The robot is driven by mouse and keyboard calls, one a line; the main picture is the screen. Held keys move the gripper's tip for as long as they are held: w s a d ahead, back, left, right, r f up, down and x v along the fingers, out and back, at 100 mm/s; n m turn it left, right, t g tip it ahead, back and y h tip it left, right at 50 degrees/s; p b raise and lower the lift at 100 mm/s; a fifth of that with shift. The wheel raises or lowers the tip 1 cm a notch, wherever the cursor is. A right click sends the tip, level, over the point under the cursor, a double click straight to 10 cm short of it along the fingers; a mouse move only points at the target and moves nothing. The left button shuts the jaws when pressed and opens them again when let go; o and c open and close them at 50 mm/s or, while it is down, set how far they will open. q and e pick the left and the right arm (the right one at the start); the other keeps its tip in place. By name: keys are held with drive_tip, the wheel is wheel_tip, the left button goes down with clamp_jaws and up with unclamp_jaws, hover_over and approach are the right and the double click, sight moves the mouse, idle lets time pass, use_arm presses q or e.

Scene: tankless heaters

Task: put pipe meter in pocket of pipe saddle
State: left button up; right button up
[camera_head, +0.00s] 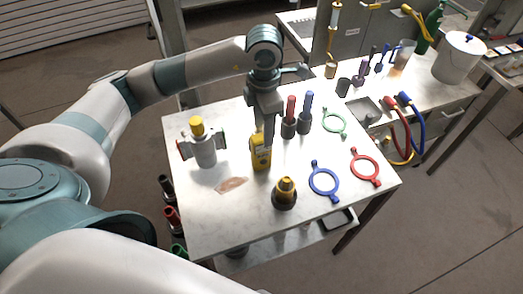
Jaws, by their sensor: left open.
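A yellow upright device (261,160), which looks like the pipe meter, stands near the middle of the white table. My left gripper (266,142) points down right at its top. The jaws are open, and the fingers hide part of its upper end. I cannot tell whether they touch it. I cannot surely tell which object is the pipe saddle. A grey cylinder with a yellow cap and red and green side ends (204,150) stands to the left. A dark round base with a yellow top (285,193) stands in front. My right gripper is not in view.
Red-topped (290,118) and blue-topped (306,114) dark holders stand just right of my left gripper. Green (334,111), blue (311,182) and red (353,168) rings lie on the right side. A brown patch (231,185) lies front left. The table's front-left area is mostly clear.

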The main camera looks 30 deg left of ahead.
sight(261, 137)
use_arm(q)
drive_tip(key=shift+a+f+p, duration=0.25)
drive_tip(key=shift+f+p, duration=0.55)
drive_tip(key=shift+p, duration=0.25)
wheel_tip(261, 137, down, 3)
drive_tip(key=shift+s+r+p, duration=0.1)
drive_tip(key=shift+r+p, duration=0.05)
drive_tip(key=shift+p, duration=0.65)
drive_tip(key=shift+a+f, duration=0.1)
drive_tip(key=shift+f, duration=0.35)
drive_tip(key=shift+c, duration=0.2)
clamp_jaws()
